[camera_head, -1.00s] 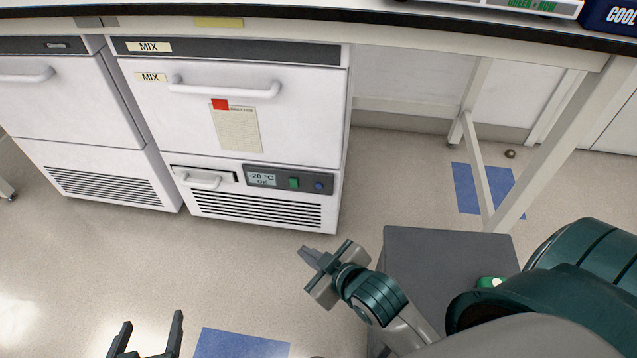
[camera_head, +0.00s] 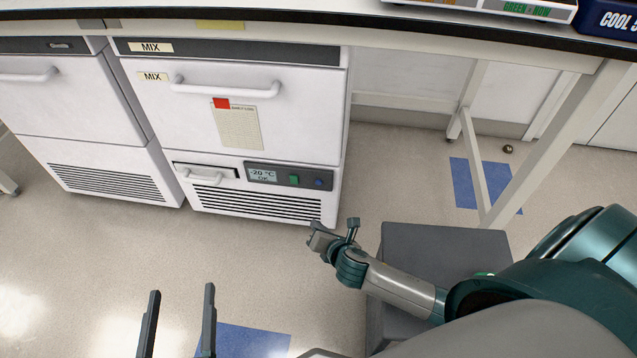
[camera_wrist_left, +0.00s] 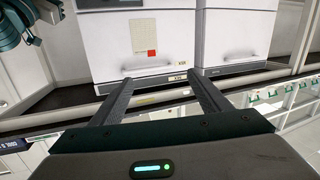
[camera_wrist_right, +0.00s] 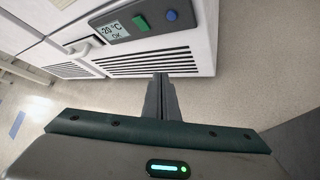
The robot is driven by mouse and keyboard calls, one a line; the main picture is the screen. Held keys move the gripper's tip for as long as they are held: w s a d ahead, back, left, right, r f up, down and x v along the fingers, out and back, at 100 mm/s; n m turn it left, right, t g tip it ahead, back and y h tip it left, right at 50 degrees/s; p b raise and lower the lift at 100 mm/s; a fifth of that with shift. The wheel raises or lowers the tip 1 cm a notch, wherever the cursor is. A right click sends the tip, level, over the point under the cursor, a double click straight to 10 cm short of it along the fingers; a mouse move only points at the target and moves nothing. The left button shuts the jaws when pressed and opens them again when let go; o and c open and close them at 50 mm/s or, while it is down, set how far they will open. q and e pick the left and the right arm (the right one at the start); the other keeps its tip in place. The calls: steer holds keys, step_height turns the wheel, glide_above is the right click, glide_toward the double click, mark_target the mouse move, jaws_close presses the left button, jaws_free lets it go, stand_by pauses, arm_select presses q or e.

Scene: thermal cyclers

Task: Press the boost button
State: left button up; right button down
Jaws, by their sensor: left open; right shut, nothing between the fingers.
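The right white freezer (camera_head: 230,110) has a dark control panel with a display reading -20 °C OK (camera_head: 262,176), a green square button (camera_head: 294,180) and a round blue button (camera_head: 319,183). I cannot read a boost label on either button. In the right wrist view the green button (camera_wrist_right: 141,23) and blue button (camera_wrist_right: 171,15) are near the top. My right gripper (camera_head: 316,236) is shut and empty, below and in front of the panel, apart from it. Its closed fingers (camera_wrist_right: 160,78) point toward the vent's lower right edge. My left gripper (camera_head: 182,290) is open and empty over the floor.
A second white freezer (camera_head: 75,105) stands to the left. The bench top (camera_head: 400,20) overhangs both. A small drawer handle (camera_head: 208,174) lies left of the display. A table leg (camera_head: 545,140) stands right.

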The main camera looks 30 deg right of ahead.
mark_target(319, 183)
arm_select(q)
steer(key=r+t, duration=0.1)
steer(key=r, duration=0.2)
steer(key=s+d+r+t+h, duration=0.1)
steer(key=r, duration=0.1)
steer(key=shift+s+r+t, duration=0.1)
steer(key=shift+r+t, duration=0.05)
steer(key=shift+t, duration=0.15)
arm_select(e)
steer(key=w+n, duration=0.1)
steer(key=n, duration=0.1)
steer(key=w+n, duration=0.1)
steer(key=n, duration=0.1)
steer(key=w+d+f+n+t+y, duration=0.1)
steer(key=n, duration=0.1)
steer(key=shift+w+n, duration=0.3)
steer(key=shift+w, duration=0.05)
arm_select(q)
steer(key=s+r+t+h+b, duration=0.1)
steer(key=s+r+t+b, duration=0.1)
steer(key=r, duration=0.4)
steer(key=shift+s+t+h, duration=0.3)
steer(key=shift+s+t, duration=0.45)
steer(key=shift+t, duration=0.35)
arm_select(e)
steer(key=w+d, duration=0.5)
steer(key=w, duration=0.2)
steer(key=shift+d, duration=0.15)
